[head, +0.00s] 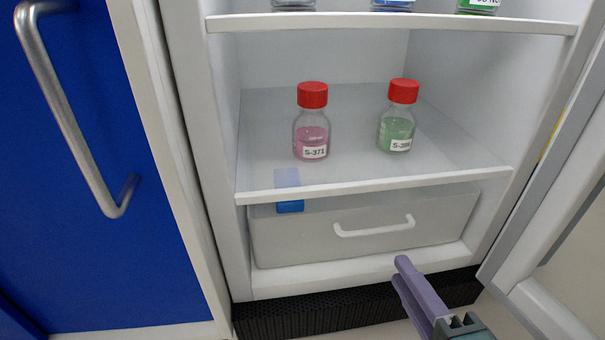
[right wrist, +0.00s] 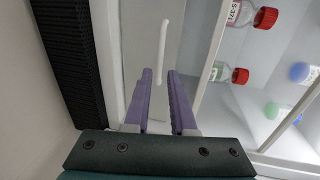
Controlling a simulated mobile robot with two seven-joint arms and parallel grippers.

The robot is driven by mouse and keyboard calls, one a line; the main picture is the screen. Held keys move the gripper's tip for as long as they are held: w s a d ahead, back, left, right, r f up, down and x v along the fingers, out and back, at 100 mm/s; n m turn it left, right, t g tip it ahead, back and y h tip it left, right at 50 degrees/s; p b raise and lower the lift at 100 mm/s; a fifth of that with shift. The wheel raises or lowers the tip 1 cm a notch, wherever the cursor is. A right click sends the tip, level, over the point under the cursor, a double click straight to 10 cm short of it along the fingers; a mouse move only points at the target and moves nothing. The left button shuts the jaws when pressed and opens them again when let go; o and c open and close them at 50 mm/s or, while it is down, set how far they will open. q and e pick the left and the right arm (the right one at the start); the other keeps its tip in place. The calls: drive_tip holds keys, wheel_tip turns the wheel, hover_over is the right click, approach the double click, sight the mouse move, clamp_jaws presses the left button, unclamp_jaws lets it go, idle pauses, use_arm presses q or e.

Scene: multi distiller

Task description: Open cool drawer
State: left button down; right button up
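The cool drawer (head: 300,240) is a translucent grey box at the bottom of the open fridge, and it sits shut under the lowest shelf. Its white bar handle (head: 375,230) is on the front. A blue item (head: 290,206) shows behind the drawer's upper left. My right gripper (head: 400,270) is below and in front of the handle, apart from it. In the right wrist view its two purple fingers (right wrist: 160,75) are parted with nothing between them, and the handle (right wrist: 162,50) lies beyond the fingertips. My left gripper is in neither view.
Two red-capped bottles, one pink (head: 311,135) and one green (head: 397,125), stand on the shelf (head: 370,185) above the drawer. The open fridge door (head: 560,200) is at the right. A blue cabinet door (head: 70,170) is at the left. A black grille (head: 310,312) runs below.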

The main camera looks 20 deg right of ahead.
sight(376, 233)
drive_tip(key=b+x, duration=0.5)
drive_tip(key=x, duration=0.4)
drive_tip(key=shift+w, duration=0.2)
drive_tip(key=shift+c, duration=0.2)
clamp_jaws()
idle(0.8)
